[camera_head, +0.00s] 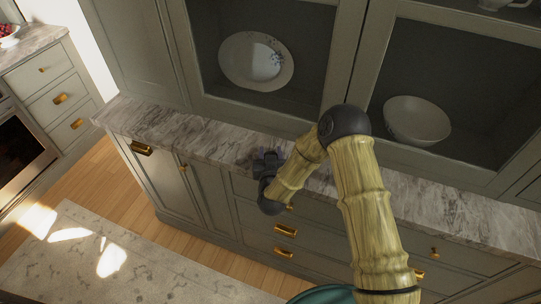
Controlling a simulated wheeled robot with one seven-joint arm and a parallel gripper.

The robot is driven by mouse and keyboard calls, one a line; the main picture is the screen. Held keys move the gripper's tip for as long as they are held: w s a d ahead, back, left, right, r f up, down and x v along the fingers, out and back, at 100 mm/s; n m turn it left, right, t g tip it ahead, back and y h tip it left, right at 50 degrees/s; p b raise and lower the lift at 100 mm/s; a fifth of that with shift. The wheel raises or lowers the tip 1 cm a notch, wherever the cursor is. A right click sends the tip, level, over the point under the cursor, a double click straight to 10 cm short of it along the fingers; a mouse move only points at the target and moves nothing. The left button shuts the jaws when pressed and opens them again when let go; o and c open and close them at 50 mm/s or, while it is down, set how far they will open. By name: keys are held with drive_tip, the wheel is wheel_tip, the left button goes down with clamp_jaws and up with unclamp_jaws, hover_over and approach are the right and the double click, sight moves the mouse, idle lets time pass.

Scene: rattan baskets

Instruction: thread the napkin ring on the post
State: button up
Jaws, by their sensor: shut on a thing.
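My gripper (266,160) is a small dark shape at the end of my bamboo-like arm, over the front part of the marble countertop (175,122). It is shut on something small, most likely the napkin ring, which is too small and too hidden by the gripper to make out. I cannot make out the post; the gripper and arm cover part of the counter there. From this view I cannot tell the gripper's height above the counter.
Glass-fronted cabinets stand behind the counter, with a plate (256,61) and a bowl (416,120) inside. Grey drawers with brass handles (285,230) are below. The counter left of my gripper looks clear.

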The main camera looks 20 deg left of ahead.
wheel_tip(320, 180, up, 10)
drive_tip(key=b, duration=0.1)
drive_tip(key=shift+b, duration=0.35)
drive_tip(key=shift+f, duration=0.1)
idle(0.5)
